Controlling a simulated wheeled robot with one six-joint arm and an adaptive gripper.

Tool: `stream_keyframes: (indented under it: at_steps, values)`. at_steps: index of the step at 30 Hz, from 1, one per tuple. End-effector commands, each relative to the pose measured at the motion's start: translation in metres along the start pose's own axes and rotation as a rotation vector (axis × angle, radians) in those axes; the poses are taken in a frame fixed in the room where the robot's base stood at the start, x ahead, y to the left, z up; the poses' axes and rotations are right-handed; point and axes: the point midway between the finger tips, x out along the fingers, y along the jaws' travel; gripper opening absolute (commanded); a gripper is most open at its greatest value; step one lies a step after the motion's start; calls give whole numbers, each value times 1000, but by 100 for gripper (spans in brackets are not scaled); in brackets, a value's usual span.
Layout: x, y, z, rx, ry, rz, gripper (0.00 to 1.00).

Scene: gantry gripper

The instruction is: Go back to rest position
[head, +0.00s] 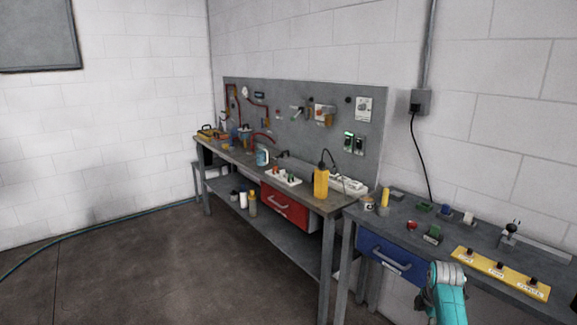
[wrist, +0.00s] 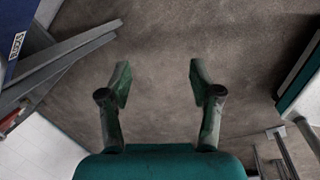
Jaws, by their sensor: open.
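My gripper (wrist: 158,80) is open in the wrist view, with its two dark green fingers spread apart. Nothing is between the fingers; only the bare brown floor (wrist: 158,40) shows beyond them. In the head view a teal and grey part of my arm stands at the lower right, in front of the right workbench (head: 385,222). The fingers cannot be made out in the head view.
A blue drawer (head: 392,259) is in the right bench, close to my arm. A yellow labelled strip (head: 500,272) lies on that bench. The left bench has a red drawer (head: 286,209) and a tool panel (head: 290,92) behind. Open floor (head: 150,265) lies at left, crossed by a blue hose (head: 100,221).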

Motion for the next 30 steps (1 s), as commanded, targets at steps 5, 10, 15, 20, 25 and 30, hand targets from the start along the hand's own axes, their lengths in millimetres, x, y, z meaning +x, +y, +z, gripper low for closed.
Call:
stream_keyframes:
  at_steps: [5, 10, 15, 20, 25, 30]
  values:
    - [54, -44, -36, 121, -14, 71, 64]
    - [91, -88, -68, 237, -18, 145, 64]
    - [116, -135, -99, 354, -11, 221, 64]
    - [129, -182, -126, 464, 7, 293, 64]
    - [132, -233, -154, 578, 38, 367, 64]
    - [124, -285, -179, 693, 81, 440, 64]
